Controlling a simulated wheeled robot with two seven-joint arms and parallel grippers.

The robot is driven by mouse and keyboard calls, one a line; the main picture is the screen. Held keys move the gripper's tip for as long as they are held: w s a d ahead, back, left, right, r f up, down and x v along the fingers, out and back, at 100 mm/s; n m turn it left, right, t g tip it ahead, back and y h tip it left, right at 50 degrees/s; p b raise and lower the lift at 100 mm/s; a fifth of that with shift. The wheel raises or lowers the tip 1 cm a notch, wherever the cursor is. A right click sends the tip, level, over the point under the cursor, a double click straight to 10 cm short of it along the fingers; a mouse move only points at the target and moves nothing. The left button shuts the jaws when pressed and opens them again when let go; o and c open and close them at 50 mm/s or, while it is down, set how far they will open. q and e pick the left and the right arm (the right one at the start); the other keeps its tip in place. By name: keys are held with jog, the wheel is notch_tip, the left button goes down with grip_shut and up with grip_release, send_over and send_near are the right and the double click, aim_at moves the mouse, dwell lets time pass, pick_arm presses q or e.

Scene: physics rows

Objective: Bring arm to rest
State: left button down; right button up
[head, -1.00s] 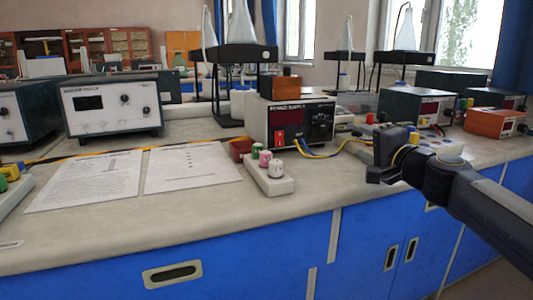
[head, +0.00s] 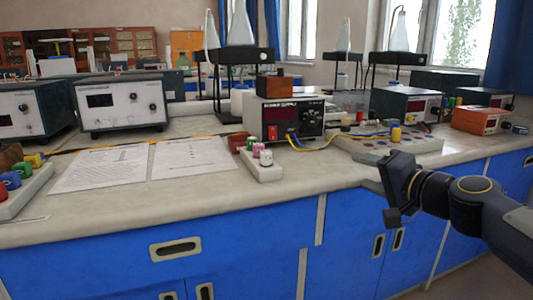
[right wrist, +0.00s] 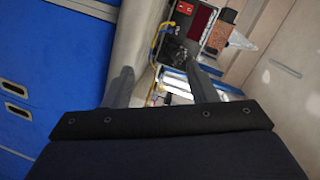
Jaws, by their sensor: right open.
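My right arm comes in from the right in the head view. Its gripper (head: 382,200) is beside the bench's front edge, over the blue cabinet fronts. In the right wrist view the two fingers (right wrist: 162,86) stand well apart with nothing between them. Past them lie the bench edge, a yellow and blue wire and part of the power supply. My left arm and gripper do not show.
The power supply (head: 284,118) stands on the bench (head: 120,222). A white block with colored knobs (head: 262,170) sits in front of it, beside paper sheets (head: 100,168). A panel with small parts (head: 400,143) lies behind my right gripper. Blue cabinets (head: 350,235) are below.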

jog(key=s+f+n+g+h+p, duration=0.1)
jog(key=s+f+n+g+p, duration=0.15)
jog(key=s+f, duration=0.6)
jog(key=s+f+n+g+h+p, duration=0.15)
jog(key=s+f+g, duration=0.35)
jog(key=s, duration=0.7)
jog(key=s+f+n+g+h+p, duration=0.1)
jog(key=s+f+n+g, duration=0.15)
jog(key=s+f, duration=0.75)
notch_tip(320, 180, up, 38)
jog(key=t+p, duration=0.1)
jog(key=p, duration=3.5)
jog(key=shift+a+r, duration=0.15)
jog(key=shift+s, duration=0.1)
